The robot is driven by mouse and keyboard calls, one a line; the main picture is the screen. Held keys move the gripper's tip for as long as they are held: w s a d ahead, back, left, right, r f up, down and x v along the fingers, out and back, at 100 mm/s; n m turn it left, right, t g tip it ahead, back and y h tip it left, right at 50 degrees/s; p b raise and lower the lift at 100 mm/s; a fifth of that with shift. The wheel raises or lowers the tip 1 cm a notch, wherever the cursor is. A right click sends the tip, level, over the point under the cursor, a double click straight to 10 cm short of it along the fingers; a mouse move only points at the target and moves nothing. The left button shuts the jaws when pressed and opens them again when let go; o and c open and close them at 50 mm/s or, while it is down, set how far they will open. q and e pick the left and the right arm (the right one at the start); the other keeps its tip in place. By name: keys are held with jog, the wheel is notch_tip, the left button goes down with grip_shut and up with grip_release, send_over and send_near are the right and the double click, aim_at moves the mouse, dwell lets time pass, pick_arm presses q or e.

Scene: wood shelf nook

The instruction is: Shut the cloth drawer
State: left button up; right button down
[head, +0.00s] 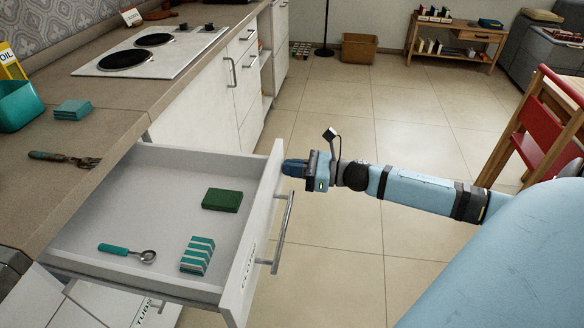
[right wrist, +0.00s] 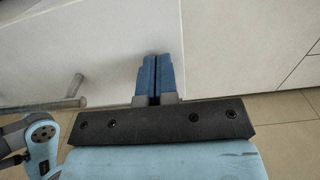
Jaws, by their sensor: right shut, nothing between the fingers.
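The cloth drawer (head: 165,170) is pulled out below the counter, with a bar handle (head: 283,232) and partly readable lettering on its white front. Inside lie a dark green block (head: 222,200), a teal-and-white striped folded cloth (head: 198,255) and a teal-handled scoop (head: 127,251). My right gripper (head: 291,168) is shut and empty at the outer face of the drawer front, beyond the handle. In the right wrist view its blue fingertips (right wrist: 157,62) point at the white front, the handle (right wrist: 68,92) to their left. I cannot tell whether they touch.
On the counter (head: 115,140) are a teal bin (head: 18,105), a teal folded stack (head: 72,110), a fork-like tool (head: 65,158) and a hob (head: 150,52). A lower white front marked TUBS (head: 145,312) shows below the drawer. A red chair (head: 550,125) stands right; the floor between is clear.

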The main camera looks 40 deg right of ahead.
jog(key=x, duration=1.2)
jog(key=shift+w+a+r, duration=0.2)
jog(key=shift+w+a, duration=0.05)
jog(key=shift+a, duration=0.05)
send_near(156, 153)
jog(key=shift+w+d+f, duration=0.1)
jog(key=shift+w+f, duration=0.25)
jog(key=shift+w, duration=0.25)
jog(key=shift+w+d+f, duration=0.1)
jog(key=shift+w+f, duration=0.3)
jog(key=shift+w, duration=0.25)
jog(key=b+x, duration=0.3)
jog(key=x, duration=0.7)
jog(key=shift+f, duration=0.1)
jog(key=shift+w+a, duration=0.3)
jog(key=shift+w, duration=0.1)
jog(key=shift+r, duration=0.3)
pick_arm(q)
notch_tip(156, 153, up, 6)
jog(key=d+t+h, duration=0.2)
jog(key=shift+w+d+t+h, duration=0.3)
jog(key=shift+w+d+t, duration=0.05)
jog(key=shift+d+t, duration=0.05)
